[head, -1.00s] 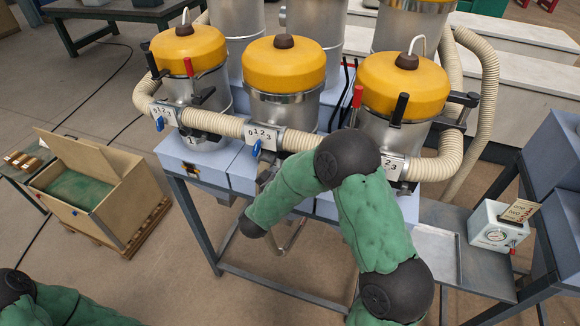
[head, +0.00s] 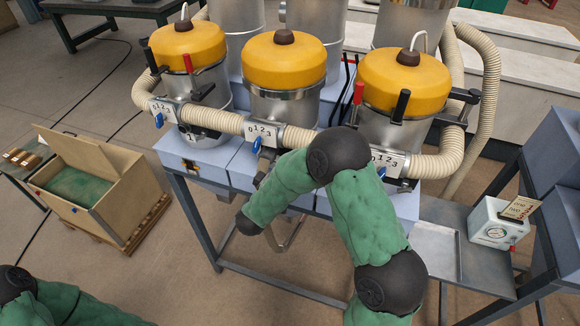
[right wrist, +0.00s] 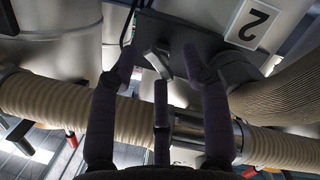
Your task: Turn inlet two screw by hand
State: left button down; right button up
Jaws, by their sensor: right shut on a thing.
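Several steel hoppers with yellow lids stand in a row on a blue frame in the head view; the middle one (head: 284,62) is behind my right arm's bend. My right forearm reaches down below it, and its gripper is hidden there. In the right wrist view my right gripper (right wrist: 160,62) points up at the underside of a dark block beside a plate marked 2 (right wrist: 247,22), seen upside down.
A ribbed cream hose (head: 215,119) runs across the hopper fronts; it also passes behind my fingers in the wrist view (right wrist: 50,90). Blue levers (head: 257,144) hang by the number plates. An open wooden box (head: 92,190) stands left, and a small white gauge box (head: 492,222) right.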

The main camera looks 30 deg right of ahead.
jog(key=shift+o, duration=0.2)
jog(key=shift+d+f, duration=0.1)
jog(key=shift+f, duration=0.1)
jog(key=shift+s+a, duration=0.2)
jog(key=shift+a, duration=0.15)
jog(key=shift+c, duration=0.7)
jog(key=shift+s+a, duration=0.2)
jog(key=shift+a+r, duration=0.1)
